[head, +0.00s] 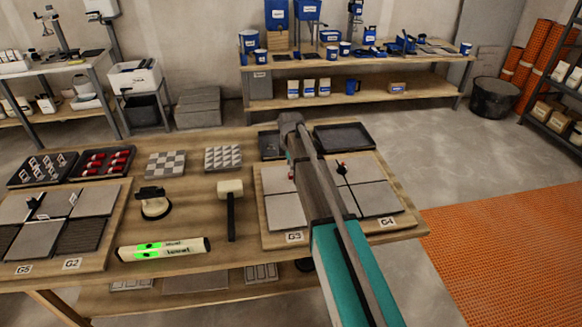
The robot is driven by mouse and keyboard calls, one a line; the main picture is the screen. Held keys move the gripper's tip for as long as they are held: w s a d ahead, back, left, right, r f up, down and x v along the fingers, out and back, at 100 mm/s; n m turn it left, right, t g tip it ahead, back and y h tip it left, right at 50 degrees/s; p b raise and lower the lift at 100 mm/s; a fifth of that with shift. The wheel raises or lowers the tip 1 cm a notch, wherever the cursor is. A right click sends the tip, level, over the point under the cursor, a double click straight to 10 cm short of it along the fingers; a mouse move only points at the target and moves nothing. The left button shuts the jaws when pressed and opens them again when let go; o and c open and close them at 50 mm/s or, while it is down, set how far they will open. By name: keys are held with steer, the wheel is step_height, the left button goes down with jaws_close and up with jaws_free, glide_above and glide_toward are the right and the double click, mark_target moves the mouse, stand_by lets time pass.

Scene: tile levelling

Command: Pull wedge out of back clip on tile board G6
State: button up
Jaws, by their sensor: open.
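No board label that I can read clearly as G6 is in view. A tile board at the left (108,234) carries grey and dark tiles, a label that looks like G5 (24,269) and a G2 label (72,263). A pale clip (36,203) stands on its tiles, but I cannot tell whether a wedge is in it. The right board (407,221) carries labels G3 (294,237) and G4 (387,222).
The wooden table (187,222) also holds a tray of red pieces (102,163), a tray of white clips (40,168), a suction cup (154,203), a mallet (231,205) and a level (164,249). A shelf bench (345,98) stands behind; open floor lies between.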

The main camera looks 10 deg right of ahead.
steer(key=shift+f+b, duration=1.3)
steer(key=shift+f, duration=0.35)
jaws_close()
